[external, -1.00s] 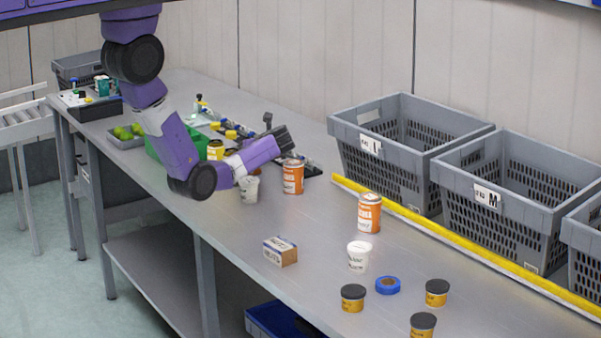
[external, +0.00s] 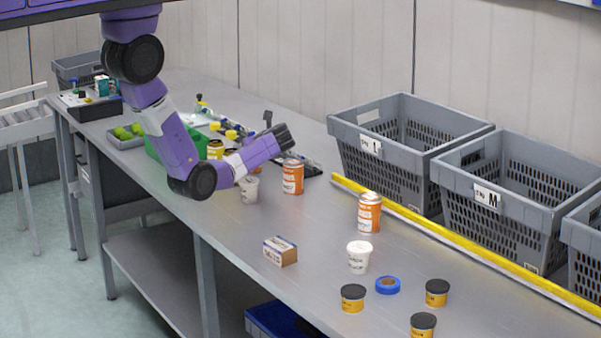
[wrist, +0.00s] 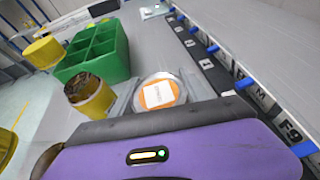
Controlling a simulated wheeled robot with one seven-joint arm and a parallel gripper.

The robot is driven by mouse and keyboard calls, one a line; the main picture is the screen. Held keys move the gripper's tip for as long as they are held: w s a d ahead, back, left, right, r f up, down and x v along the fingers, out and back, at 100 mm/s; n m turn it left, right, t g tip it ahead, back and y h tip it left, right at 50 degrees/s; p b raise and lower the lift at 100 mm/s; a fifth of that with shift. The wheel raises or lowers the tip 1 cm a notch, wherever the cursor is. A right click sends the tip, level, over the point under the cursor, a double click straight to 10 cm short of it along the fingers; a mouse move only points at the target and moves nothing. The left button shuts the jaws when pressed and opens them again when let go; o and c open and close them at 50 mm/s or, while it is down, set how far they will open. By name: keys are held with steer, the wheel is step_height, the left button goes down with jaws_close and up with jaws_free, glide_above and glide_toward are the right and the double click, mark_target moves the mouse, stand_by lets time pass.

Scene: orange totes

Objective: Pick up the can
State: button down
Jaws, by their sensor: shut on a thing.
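An orange and white can (external: 292,178) stands upright on the grey bench, below the end of my arm. In the wrist view, a round top with an orange disc and a white label (wrist: 158,93) sits between the grey fingers of my gripper (wrist: 160,98). My gripper is shut on this can. A second orange and white can (external: 369,213) stands apart to the right.
A yellow jar (wrist: 90,95) and green divided bin (wrist: 93,50) are close by. A box (external: 280,251), another white cup (external: 359,257) and blue tape (external: 387,285) lie nearer. Grey crates (external: 400,182) line the back.

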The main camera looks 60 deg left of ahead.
step_height(320, 180, up, 20)
steer(key=shift+f, duration=0.25)
